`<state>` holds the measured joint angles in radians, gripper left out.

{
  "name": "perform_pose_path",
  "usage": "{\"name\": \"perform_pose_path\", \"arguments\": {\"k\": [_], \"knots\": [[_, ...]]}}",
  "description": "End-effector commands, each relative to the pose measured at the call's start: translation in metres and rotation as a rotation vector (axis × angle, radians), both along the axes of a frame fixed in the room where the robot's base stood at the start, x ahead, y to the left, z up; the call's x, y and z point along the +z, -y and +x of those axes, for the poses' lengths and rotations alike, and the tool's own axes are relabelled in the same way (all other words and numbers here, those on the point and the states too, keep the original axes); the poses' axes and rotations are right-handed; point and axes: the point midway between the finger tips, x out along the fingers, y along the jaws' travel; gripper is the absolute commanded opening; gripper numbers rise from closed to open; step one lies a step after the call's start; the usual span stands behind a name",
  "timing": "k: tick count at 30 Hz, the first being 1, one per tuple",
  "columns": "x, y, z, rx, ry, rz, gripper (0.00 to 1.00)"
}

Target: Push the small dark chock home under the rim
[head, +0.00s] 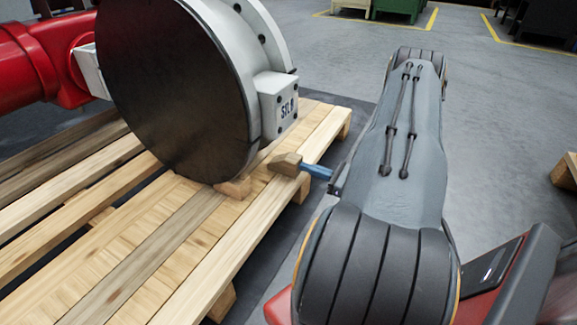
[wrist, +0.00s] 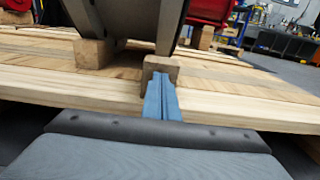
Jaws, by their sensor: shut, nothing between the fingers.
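The small dark chock (head: 285,163) is a brown wooden block on the pallet, just right of the lower rim of the big round valve body (head: 245,75) in the head view. In the wrist view the chock (wrist: 162,65) stands straight ahead, close below a curved rim (wrist: 171,28). My gripper (head: 305,169) is shut, its blue fingers together and empty. The fingertips (wrist: 160,78) are at the chock's near face and hide part of it. They appear to touch it. How far the chock reaches under the rim is hidden.
A second, paler block (head: 234,187) sits under the dark disc face; it also shows in the wrist view (wrist: 94,52). The slatted pallet (head: 185,235) has gaps between boards. A red pipe (head: 40,60) joins the body at left.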

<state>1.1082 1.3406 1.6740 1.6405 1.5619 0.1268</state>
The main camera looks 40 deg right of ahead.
Motion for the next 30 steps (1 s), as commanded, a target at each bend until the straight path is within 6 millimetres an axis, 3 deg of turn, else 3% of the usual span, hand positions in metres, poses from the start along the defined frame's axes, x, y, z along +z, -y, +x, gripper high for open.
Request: {"name": "perform_pose_path", "arguments": {"k": [30], "knots": [[0.0,-0.011,0.025,0.002,0.0,0.0,0.0]]}}
